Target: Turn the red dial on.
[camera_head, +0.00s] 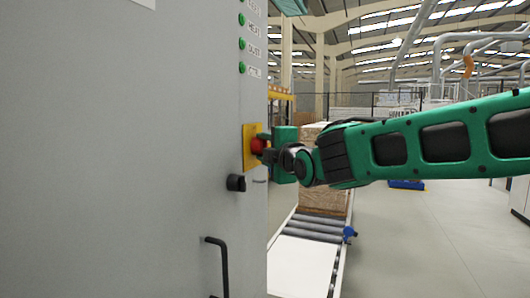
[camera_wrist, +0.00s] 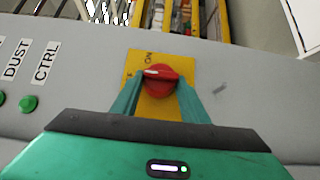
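The red dial (camera_wrist: 160,80) sits on a yellow plate (camera_wrist: 143,65) on the grey cabinet face. In the wrist view, the dial's raised bar lies roughly crosswise, with a white mark towards its left end. An "ON" label is printed above it on the plate; another label at the left is mostly hidden. My gripper (camera_wrist: 160,88) has one green finger at each side of the dial, and both fingertips appear to meet its edges. In the head view, the dial (camera_head: 257,146) is partly covered by my gripper (camera_head: 266,147).
A black knob (camera_head: 236,183) sticks out below the plate, and a black handle (camera_head: 222,265) is lower down. Several green buttons (camera_head: 242,43) line the cabinet above. Open floor lies to the right.

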